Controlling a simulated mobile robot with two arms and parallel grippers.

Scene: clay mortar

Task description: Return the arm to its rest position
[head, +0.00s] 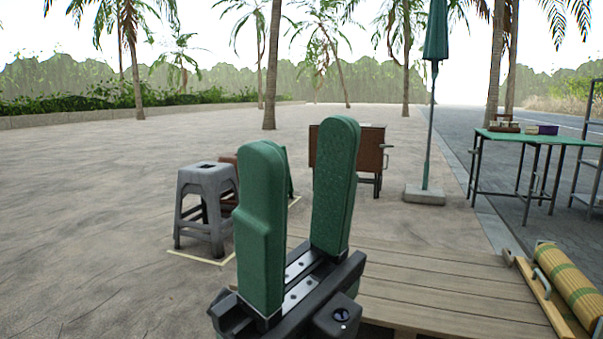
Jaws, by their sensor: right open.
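My right gripper (300,185) stands at the bottom centre of the head view, its two green padded fingers pointing up. The fingers are apart, with nothing between them. It is raised in front of the camera and touches nothing that I can see. My left gripper is not in view. No clay mortar can be made out.
A grey stool (206,208) stands left of the gripper. A brown wooden cabinet (368,150) is behind it. A wooden deck (430,287) spreads below right, with a rolled mat (572,283) at its edge. A green table (540,138) and a closed umbrella (435,40) stand farther right.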

